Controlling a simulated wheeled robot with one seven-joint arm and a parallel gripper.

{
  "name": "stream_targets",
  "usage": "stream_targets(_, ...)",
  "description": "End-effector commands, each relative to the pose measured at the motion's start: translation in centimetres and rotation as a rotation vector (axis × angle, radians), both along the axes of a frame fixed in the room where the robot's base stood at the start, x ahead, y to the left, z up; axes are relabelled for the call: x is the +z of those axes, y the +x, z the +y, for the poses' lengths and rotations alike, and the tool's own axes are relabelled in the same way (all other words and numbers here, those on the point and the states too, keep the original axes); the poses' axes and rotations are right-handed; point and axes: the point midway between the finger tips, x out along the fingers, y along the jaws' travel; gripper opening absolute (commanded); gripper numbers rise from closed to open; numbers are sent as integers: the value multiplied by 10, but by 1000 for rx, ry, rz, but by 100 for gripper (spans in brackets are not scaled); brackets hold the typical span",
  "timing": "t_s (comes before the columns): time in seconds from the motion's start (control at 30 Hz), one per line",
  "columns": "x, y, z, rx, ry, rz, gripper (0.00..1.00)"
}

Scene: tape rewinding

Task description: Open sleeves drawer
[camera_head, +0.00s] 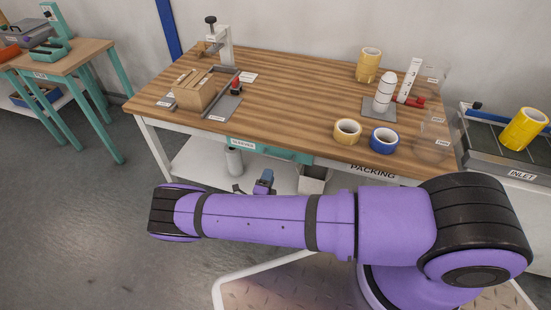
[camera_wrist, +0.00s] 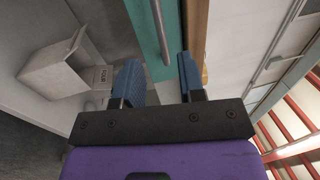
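The sleeves drawer has a teal front (camera_head: 285,154) under the front edge of the wooden workbench (camera_head: 290,95), with a white label at its left end. It looks closed. In the wrist view its teal front (camera_wrist: 141,22) runs up the picture, with a grey bar handle (camera_wrist: 160,32) along it. My gripper (camera_wrist: 158,72) is open, its two blue fingers apart with nothing held. The lower end of the handle appears between the fingertips; I cannot tell how deep. In the head view my gripper (camera_head: 265,178) is just in front of and below the drawer, partly hidden by my arm.
A cardboard box (camera_head: 314,179) and a grey bottle (camera_head: 234,161) sit on the lower shelf.

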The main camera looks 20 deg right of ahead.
Motion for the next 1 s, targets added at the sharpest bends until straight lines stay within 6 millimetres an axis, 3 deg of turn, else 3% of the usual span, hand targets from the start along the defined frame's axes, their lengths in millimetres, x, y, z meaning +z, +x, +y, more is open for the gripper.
stream_targets(0.3,10,45,-33,-3,1,-1,36)
stream_targets(0.5,15,64,-47,-2,1,-2,36)
stream_targets(0.93,17,71,-52,-1,2,-1,36)
stream_targets(1.0,17,71,-52,-1,2,-1,23)
